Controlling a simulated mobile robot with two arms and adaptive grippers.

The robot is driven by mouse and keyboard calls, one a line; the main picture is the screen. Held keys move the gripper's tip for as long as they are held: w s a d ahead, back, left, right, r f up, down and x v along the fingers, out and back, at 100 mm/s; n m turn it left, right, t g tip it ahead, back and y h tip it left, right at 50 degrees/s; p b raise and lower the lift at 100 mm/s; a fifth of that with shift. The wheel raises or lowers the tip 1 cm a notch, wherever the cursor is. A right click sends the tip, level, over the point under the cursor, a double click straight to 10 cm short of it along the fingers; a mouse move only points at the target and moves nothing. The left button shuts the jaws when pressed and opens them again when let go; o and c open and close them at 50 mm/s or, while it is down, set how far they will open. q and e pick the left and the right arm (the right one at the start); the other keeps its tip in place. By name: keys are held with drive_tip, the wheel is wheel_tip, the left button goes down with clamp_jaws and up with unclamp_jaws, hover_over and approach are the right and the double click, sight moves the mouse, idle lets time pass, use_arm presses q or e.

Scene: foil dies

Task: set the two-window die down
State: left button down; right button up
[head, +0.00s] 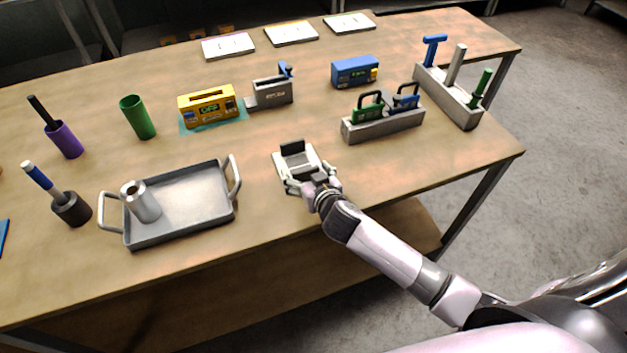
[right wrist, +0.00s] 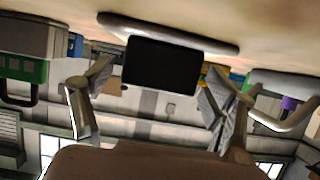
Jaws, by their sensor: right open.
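A pale rounded stand (head: 283,165) with a dark block (head: 292,147) at its far side is on the table in front of my right gripper (head: 312,182). In the right wrist view, which is upside down, a flat black face (right wrist: 160,66) shows between the two spread fingers (right wrist: 155,90), with a gap on each side. My right gripper is open. I see no windows on the dark block, so I cannot tell whether it is the two-window die. My left gripper is not in view.
A grey tray (head: 185,221) with a metal cylinder (head: 145,202) lies to the left. Behind are a yellow device (head: 208,107), a grey device (head: 272,91) and a blue device (head: 354,72). A tool holder (head: 449,97) stands right. The table's front right is clear.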

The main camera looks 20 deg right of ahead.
drive_tip(key=b+v, duration=0.1)
drive_tip(key=v, duration=1)
drive_tip(key=shift+s+d+r, duration=0.1)
drive_tip(key=shift+s+r, duration=0.05)
drive_tip(key=shift+s, duration=0.2)
drive_tip(key=s+d+f+n+g, duration=0.1)
drive_tip(key=s+f+g, duration=0.35)
drive_tip(key=s, duration=0.65)
drive_tip(key=s+d+f+n+g, duration=0.1)
drive_tip(key=s+d+f+g, duration=0.15)
drive_tip(key=s+g, duration=0.6)
drive_tip(key=s+f+t, duration=0.2)
drive_tip(key=s+f, duration=0.1)
drive_tip(key=f, duration=2.4)
drive_tip(key=s+d+f+g, duration=0.1)
drive_tip(key=s+d+f, duration=0.1)
drive_tip(key=s+f, duration=1.4)
drive_tip(key=shift+s+d+g, duration=0.2)
drive_tip(key=shift+s+g, duration=0.1)
drive_tip(key=shift+s, duration=0.2)
